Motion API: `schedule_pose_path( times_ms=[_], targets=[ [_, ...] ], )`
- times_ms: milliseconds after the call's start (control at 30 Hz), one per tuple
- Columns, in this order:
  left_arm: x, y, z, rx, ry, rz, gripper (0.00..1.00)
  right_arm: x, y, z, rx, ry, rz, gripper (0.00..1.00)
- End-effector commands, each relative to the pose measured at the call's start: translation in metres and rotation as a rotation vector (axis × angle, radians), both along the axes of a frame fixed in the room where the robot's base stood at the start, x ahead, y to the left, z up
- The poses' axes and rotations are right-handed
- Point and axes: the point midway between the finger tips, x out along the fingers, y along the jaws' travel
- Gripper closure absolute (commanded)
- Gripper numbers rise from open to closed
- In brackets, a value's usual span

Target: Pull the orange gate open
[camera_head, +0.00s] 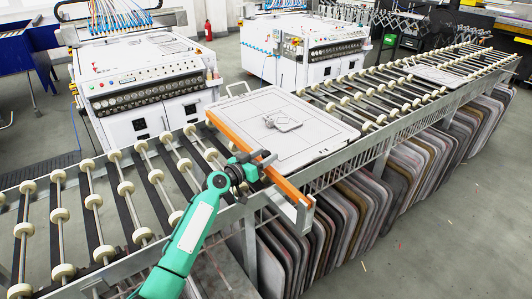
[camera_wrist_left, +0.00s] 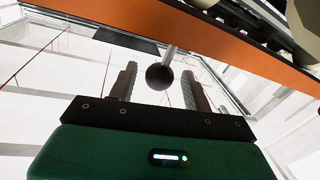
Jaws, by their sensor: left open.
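The orange gate (camera_head: 233,136) is a long bar lying across the roller conveyor, along the left edge of a white tray. It also shows in the left wrist view (camera_wrist_left: 190,50), running across the top. A dark round knob (camera_wrist_left: 159,76) on a thin light stem hangs from the gate side. My left gripper (camera_head: 262,164) is at the front part of the gate. In the left wrist view its two fingers (camera_wrist_left: 160,88) are open, with the knob between them and a gap on both sides. In the head view the knob is hidden. My right gripper is not in view.
The white tray (camera_head: 310,140) holds a small grey part (camera_head: 284,122). The roller conveyor (camera_head: 130,190) extends left of the gate, with empty rollers. Several boards (camera_head: 345,215) stand on edge under the conveyor. White machines (camera_head: 145,90) stand behind.

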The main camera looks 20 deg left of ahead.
Motion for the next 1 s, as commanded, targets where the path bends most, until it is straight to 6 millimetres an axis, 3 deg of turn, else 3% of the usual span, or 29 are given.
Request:
schedule_pose_path(
  times_ms=[467, 700, 1000],
  targets=[
    [0.0111, -0.0062, -0.0004, 0.000, 0.001, -0.001, 0.50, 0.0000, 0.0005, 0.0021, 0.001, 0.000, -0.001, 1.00],
    [0.0108, -0.0061, -0.0004, 0.000, 0.001, -0.001, 0.97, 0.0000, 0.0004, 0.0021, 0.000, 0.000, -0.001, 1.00],
    [0.0100, -0.0071, 0.0034, 0.017, -0.013, -0.001, 1.00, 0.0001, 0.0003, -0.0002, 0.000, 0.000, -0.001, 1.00]
  ],
)
